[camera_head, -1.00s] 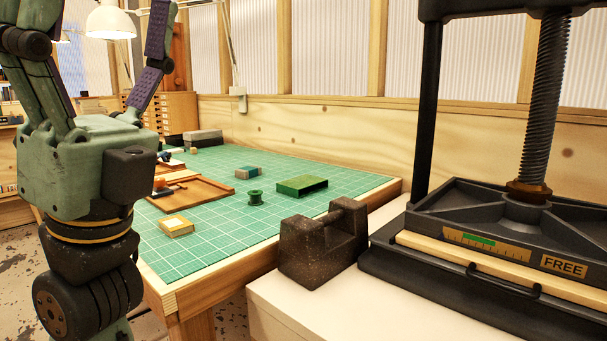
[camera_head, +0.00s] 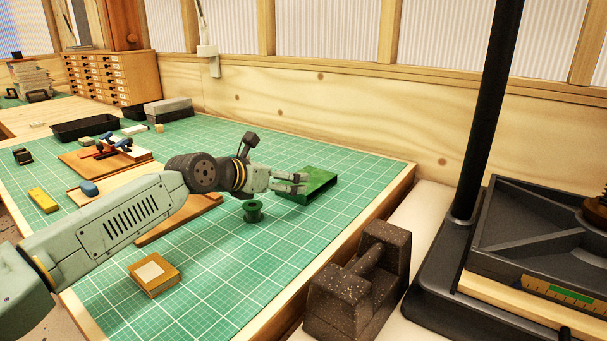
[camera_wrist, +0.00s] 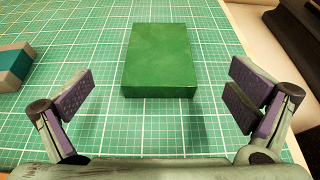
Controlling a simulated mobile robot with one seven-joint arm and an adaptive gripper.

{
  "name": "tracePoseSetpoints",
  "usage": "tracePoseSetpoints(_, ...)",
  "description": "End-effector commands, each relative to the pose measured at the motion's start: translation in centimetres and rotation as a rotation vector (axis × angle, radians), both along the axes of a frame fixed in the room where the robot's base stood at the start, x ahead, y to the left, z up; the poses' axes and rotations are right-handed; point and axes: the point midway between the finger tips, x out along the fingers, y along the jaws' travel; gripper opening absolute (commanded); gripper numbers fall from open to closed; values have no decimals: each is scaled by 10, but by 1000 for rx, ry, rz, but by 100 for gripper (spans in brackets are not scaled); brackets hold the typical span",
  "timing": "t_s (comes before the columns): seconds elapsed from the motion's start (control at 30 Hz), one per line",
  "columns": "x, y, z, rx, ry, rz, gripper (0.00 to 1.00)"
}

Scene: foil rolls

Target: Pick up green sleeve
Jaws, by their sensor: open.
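The green sleeve (camera_head: 318,183) is a flat green box lying on the green gridded cutting mat, near the mat's right side. In the wrist view the green sleeve (camera_wrist: 160,58) lies ahead, between the lines of my two fingers. My gripper (camera_head: 298,184) is at the sleeve's left end in the head view, overlapping it there. In the wrist view my gripper (camera_wrist: 160,98) is wide open, with one purple-padded finger on each side and nothing between the pads. The fingers appear apart from the sleeve; their height over the mat is hard to judge.
A green spool (camera_head: 252,211) stands just below my gripper. A grey and teal block (camera_wrist: 14,67) lies left of the sleeve. A yellow-brown box (camera_head: 154,274) and wooden trays (camera_head: 180,222) lie nearby. A dark weight (camera_head: 357,285) and a black press (camera_head: 455,250) stand at right.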

Motion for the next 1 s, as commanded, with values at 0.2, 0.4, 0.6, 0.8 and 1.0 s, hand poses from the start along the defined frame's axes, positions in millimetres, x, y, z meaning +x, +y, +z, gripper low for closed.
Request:
tracePoseSetpoints(0.2,24,-17,-13,9,5,0,100)
tracePoseSetpoints(0.4,40,-27,-22,7,4,2,100)
tracePoseSetpoints(0.6,54,-39,-31,5,5,-1,100)
tracePoseSetpoints(0.8,74,-52,-46,4,3,1,100)
tracePoseSetpoints(1.0,78,-54,-50,4,2,2,100)
